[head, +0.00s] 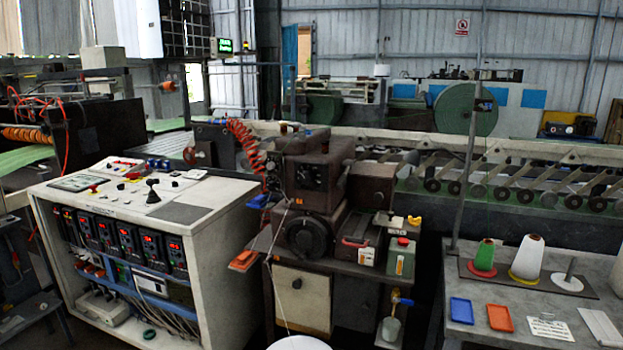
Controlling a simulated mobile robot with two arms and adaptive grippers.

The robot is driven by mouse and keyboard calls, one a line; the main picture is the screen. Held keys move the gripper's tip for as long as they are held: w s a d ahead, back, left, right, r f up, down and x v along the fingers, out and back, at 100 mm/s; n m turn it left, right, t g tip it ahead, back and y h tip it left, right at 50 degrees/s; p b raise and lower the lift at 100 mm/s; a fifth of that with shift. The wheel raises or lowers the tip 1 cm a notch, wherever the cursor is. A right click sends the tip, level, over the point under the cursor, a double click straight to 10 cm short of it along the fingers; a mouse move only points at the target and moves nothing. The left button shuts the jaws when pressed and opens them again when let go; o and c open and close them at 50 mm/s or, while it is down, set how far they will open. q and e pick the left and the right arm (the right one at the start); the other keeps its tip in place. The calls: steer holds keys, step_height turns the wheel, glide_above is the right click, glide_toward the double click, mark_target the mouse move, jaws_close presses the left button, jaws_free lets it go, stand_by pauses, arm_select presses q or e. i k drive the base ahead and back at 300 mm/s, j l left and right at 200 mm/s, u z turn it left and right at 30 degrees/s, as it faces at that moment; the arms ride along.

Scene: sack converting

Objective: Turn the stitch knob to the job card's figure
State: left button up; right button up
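A dark brown sewing machine head (318,190) stands on a cabinet in the middle of the head view. A small dark dial panel (306,175) is on its upper front, above a large round black handwheel (307,237). The stitch knob may be on this panel; its figures and setting are too small to read. A white printed card (550,328) lies at the front of the grey table at right. It may be the job card; its print cannot be read. Neither of my grippers can be made out.
A white control cabinet (205,235) with red displays stands at left. The grey table (480,325) at right holds thread cones, a blue tray (461,310) and an orange tray (500,318).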

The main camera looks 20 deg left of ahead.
mark_target(306, 178)
steer(key=i+l+z, duration=0.15)
steer(key=i+l, duration=0.15)
steer(key=i+l+z, duration=0.2)
steer(key=i, duration=0.25)
steer(key=i+l+z, duration=0.15)
steer(key=i, duration=0.3)
steer(key=u, duration=1.8)
steer(key=k, duration=0.05)
